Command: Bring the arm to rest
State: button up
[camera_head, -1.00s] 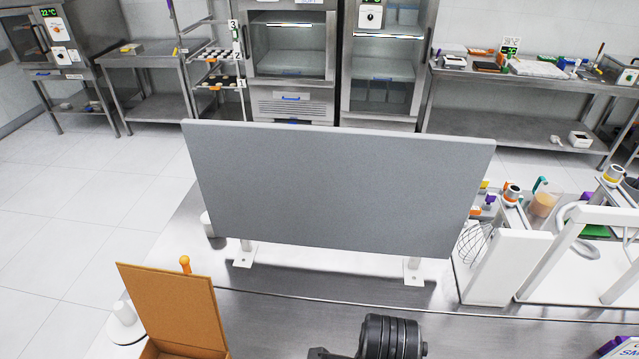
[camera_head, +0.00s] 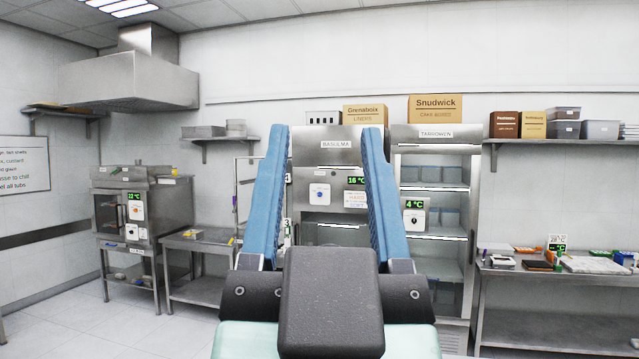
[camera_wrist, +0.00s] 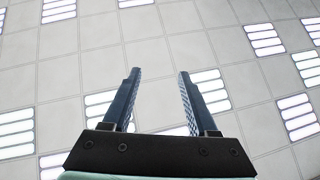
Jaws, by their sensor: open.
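My gripper (camera_head: 322,140) stands upright in the middle of the head view, with its two blue fingers pointing up and spread apart. Nothing is between the fingers. The dark wrist body and a pale green link of my arm show below them. In the wrist view my gripper (camera_wrist: 156,78) is also open and empty, and its fingers point toward the tiled ceiling (camera_wrist: 215,50) with its lit panels. The fingers touch nothing in either view.
Behind my gripper stand a steel cabinet (camera_head: 333,158) and a glass-door fridge (camera_head: 436,215). An oven (camera_head: 140,210) under a hood (camera_head: 130,80) is at left. A steel bench (camera_head: 555,271) with small items is at right. Floor (camera_head: 60,325) shows clear at lower left.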

jog(key=shift+s+a+r+n+t, duration=0.15)
jog(key=shift+s+r+n+t, duration=0.25)
jog(key=shift+s+r, duration=0.3)
notch_tip(320, 180, down, 11)
jog(key=b, duration=1)
jog(key=shift+r, duration=0.15)
jog(key=shift+w+a, duration=0.1)
jog(key=shift+c, duration=0.7)
jog(key=shift+r, duration=0.15)
